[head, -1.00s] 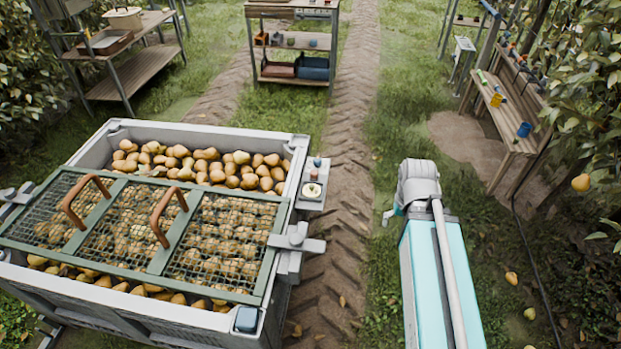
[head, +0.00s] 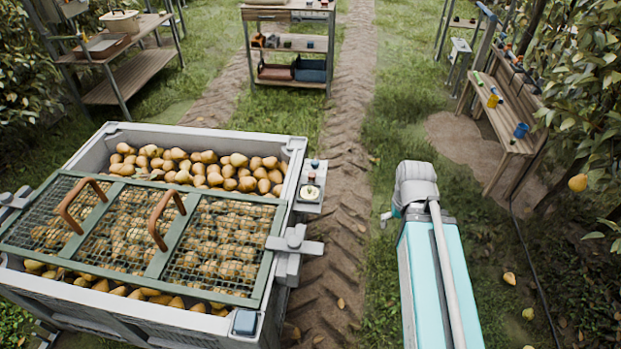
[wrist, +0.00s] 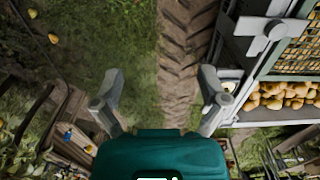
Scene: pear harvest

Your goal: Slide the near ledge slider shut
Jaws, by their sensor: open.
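A small grey ledge (head: 311,187) sticks out from the right side of the pear bin (head: 130,322). It carries a pale round part and a small red-topped piece. Nearer along the same side is a grey cross-shaped fitting (head: 293,241); it also shows in the wrist view (wrist: 272,28). I cannot tell which part is the slider or how far open it is. My gripper (wrist: 160,95) is open and empty over the dirt track, beside the bin. In the wrist view its right finger overlaps the ledge; contact is unclear. The head view mostly hides the gripper behind my arm.
A green mesh lid (head: 180,247) with brown handles lies over the pears. A wooden bench (head: 506,125) stands at the right, a shelf cart (head: 290,47) ahead and another shelf (head: 120,85) at back left.

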